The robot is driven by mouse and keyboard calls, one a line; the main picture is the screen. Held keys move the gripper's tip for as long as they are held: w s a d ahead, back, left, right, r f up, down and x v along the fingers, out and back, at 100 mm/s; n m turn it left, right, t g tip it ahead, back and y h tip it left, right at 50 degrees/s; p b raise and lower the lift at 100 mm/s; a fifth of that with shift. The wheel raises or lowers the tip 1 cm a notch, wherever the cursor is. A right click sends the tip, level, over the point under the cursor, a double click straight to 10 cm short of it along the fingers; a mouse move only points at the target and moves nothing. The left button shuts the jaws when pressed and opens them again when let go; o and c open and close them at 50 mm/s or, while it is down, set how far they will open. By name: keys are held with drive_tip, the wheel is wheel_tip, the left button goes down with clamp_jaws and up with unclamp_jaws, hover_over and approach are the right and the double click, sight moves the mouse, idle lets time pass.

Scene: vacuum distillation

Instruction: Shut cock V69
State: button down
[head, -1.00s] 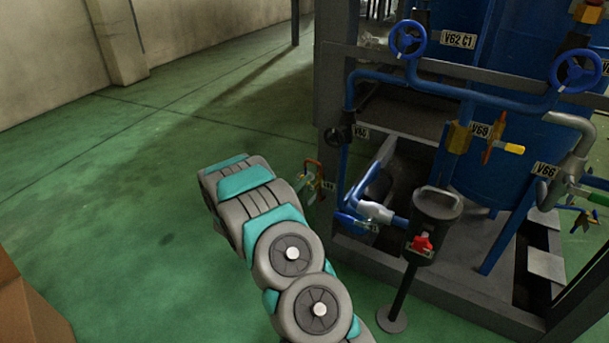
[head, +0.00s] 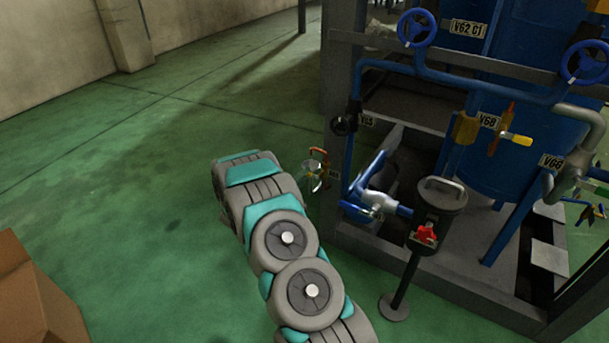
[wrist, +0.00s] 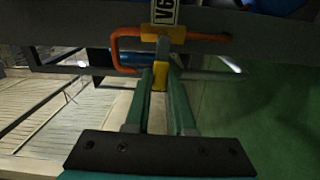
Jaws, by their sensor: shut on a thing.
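The cock, likely V69, shows in the wrist view as a yellow body (wrist: 176,34) on a bent orange pipe (wrist: 118,46). A tag (wrist: 164,11) above it reads "V6", the rest cut off. Its yellow handle (wrist: 159,76) points down toward me, between the fingers. My gripper (wrist: 161,72) is shut on this handle. In the head view the orange pipe (head: 318,150) stands at the frame's left corner. My arm reaches it from below, and the fingertips are too small there to make out their grip.
A black post with a red button (head: 425,233) stands right of my arm. Blue pipes with a blue-handled valve (head: 365,205) lie close to the right of the cock. A cardboard box (head: 40,300) is at lower left. The green floor (head: 120,190) at left is clear.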

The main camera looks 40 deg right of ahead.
drive_tip(key=shift+w+n, duration=0.1)
drive_tip(key=shift+n, duration=0.2)
drive_tip(key=c, duration=0.8)
unclamp_jaws()
drive_tip(key=shift+f, duration=0.1)
drive_tip(key=shift+o, duration=0.2)
drive_tip(key=shift+a, duration=0.1)
drive_tip(key=b+v, duration=0.1)
drive_tip(key=v, duration=0.6)
drive_tip(key=shift+s+a, duration=0.2)
drive_tip(key=shift+a, duration=0.1)
